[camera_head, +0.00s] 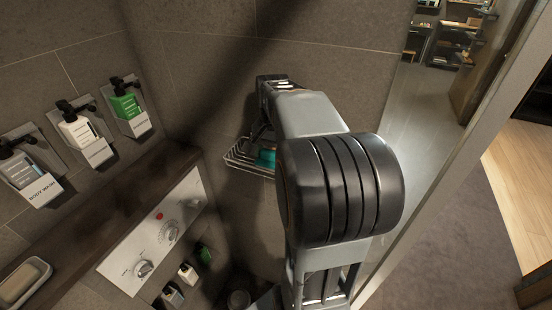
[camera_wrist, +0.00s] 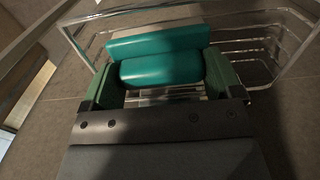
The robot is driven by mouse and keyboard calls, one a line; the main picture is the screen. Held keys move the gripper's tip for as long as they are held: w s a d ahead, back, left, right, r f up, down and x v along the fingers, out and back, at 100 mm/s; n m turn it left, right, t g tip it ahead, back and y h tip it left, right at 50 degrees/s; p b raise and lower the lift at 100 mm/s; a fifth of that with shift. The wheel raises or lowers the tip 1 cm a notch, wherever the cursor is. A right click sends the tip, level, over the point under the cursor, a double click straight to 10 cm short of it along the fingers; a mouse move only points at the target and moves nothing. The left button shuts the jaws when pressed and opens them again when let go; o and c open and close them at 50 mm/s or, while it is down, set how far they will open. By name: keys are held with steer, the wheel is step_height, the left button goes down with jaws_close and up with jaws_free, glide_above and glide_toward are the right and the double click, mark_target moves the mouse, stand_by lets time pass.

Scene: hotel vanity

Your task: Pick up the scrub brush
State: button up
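The scrub brush, a teal block-like thing (camera_wrist: 160,70), is at the wire rack in the wrist view, with a second teal bar just above it. I cannot tell whether both are one brush. Teal also shows at the rack in the head view (camera_head: 265,158), partly hidden by my arm. My gripper (camera_wrist: 163,78) has its two green fingers wide apart, one at each end of the lower teal part. The fingers are very close to its ends; firm contact cannot be told. In the head view my arm hides the fingertips.
The wire rack (camera_head: 243,156) is on the tiled wall, with rails around the brush. Three dispensers (camera_head: 129,106) hang on the left wall above a dark ledge and a control panel (camera_head: 158,232). A soap dish (camera_head: 24,282) is at lower left. A glass edge stands to the right.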

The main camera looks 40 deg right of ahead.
steer(key=shift+c, duration=1.1)
steer(key=shift+r, duration=0.1)
steer(key=shift+r, duration=0.65)
steer(key=s+a+r+b, duration=0.3)
steer(key=s+r, duration=0.8)
steer(key=s, duration=0.2)
steer(key=shift+s+r, duration=0.25)
steer(key=shift+s, duration=0.1)
steer(key=shift+a, duration=0.1)
steer(key=o, duration=0.4)
steer(key=shift+c, duration=1.4)
